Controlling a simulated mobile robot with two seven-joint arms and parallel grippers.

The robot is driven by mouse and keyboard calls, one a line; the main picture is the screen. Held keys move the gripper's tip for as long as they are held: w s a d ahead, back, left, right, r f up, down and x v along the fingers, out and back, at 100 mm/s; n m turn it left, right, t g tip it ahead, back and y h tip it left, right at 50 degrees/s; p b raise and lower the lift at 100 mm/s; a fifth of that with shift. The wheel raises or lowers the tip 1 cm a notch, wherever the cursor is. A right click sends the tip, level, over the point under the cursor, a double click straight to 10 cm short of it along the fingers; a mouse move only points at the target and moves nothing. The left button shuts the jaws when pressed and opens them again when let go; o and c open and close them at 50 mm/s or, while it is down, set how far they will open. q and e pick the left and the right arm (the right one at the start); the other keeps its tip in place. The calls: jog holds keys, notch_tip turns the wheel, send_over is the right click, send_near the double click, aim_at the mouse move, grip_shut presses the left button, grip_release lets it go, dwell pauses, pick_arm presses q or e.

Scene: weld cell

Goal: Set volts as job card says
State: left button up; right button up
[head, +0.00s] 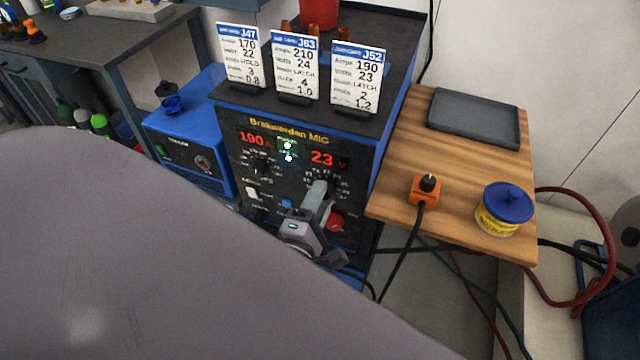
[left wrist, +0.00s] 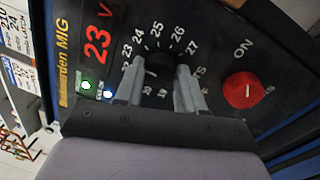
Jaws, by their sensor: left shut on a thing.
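The blue-and-black welder (head: 290,135) shows a red 190 amps readout (head: 254,140) and a red 23 volts readout (head: 322,158). The volts readout also shows in the left wrist view (left wrist: 98,45). Three job cards stand on top: J47 (head: 239,55) with volts 22, J63 (head: 295,68) with 24, J52 (head: 357,78) with 23. My left gripper (head: 322,186) is shut on the black volts knob (left wrist: 158,66), one finger each side, within a dial scale numbered around it. The knob's pointer is hard to make out. My right gripper is not in view.
A red ON switch (left wrist: 243,90) sits beside the volts knob. The amps knob (head: 261,166) is left on the panel. A wooden side table (head: 395,170) holds a grey tray (head: 474,116), an orange box (head: 426,190) and a blue-lidded tin (head: 504,210). A blue unit (head: 190,125) stands left.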

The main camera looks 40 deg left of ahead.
pick_arm(q)
jog(key=o, duration=1)
jog(key=shift+w, duration=0.1)
jog(key=shift+o, duration=0.2)
jog(key=v, duration=0.7)
jog(key=shift+b, duration=0.4)
jog(key=shift+r, duration=0.1)
